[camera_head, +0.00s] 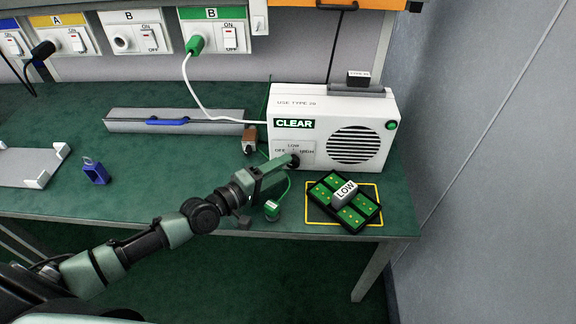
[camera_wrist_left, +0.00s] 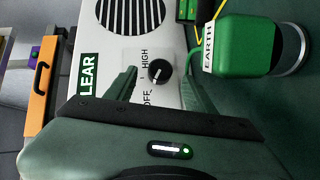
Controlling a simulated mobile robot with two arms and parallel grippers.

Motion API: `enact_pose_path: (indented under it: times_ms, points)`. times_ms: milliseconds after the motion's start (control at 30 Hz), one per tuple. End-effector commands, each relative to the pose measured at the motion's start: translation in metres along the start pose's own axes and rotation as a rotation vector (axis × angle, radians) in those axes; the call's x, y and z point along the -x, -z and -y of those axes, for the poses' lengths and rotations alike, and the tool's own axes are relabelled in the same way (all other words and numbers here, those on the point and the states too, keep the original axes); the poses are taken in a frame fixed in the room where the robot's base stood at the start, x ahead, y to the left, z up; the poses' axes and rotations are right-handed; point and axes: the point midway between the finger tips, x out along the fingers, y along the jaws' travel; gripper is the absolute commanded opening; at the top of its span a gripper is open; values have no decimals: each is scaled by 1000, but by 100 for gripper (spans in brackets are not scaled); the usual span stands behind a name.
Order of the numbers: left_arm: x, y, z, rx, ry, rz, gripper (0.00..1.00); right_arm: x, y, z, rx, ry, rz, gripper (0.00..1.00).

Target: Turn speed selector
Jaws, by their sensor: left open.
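The speed selector is a black round knob (camera_wrist_left: 158,72) on the front of a white box (camera_head: 335,103), on a plate marked OFF, LOW and HIGH. My left gripper (camera_head: 290,161) reaches the knob from the front left. In the left wrist view my left gripper (camera_wrist_left: 161,66) is open, with one finger on each side of the knob. A gap shows between the fingers and the knob in that view; contact is not clear. The knob's exact setting is hard to read. My right gripper is not in view.
A grey rail (camera_head: 178,122) and a blue padlock-like piece (camera_head: 95,172) lie to the left. The grey wall (camera_head: 480,150) stands right of the table.

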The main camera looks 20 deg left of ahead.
Motion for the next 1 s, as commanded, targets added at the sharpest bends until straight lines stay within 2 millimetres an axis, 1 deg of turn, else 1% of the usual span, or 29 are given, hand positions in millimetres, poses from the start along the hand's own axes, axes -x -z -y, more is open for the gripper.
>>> enact_pose_path:
  times_ms: [33,100,200,300,500,533,567,600,667,700,733,867,1000]
  points:
    - [-8,0,-1,1,-2,-1,54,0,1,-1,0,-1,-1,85]
    - [-16,0,0,1,-1,-1,54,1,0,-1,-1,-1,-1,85]
    - [-24,0,0,2,-1,-1,54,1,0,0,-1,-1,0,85]
    - [-27,0,0,1,0,0,54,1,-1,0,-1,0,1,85]
    - [-27,0,0,1,1,1,54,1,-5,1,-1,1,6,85]
    - [-27,0,0,1,1,1,51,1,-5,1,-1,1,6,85]
    - [-27,0,0,1,1,1,43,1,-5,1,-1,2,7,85]
    - [-27,0,0,1,1,1,32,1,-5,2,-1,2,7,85]
    - [-27,0,0,1,1,1,15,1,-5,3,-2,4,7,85]
    - [-27,0,0,2,1,1,4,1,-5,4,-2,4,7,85]
    - [-27,0,0,1,1,0,0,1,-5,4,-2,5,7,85]
    - [-27,0,0,1,2,0,0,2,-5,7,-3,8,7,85]
    - [-26,0,-3,-9,14,1,0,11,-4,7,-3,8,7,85]
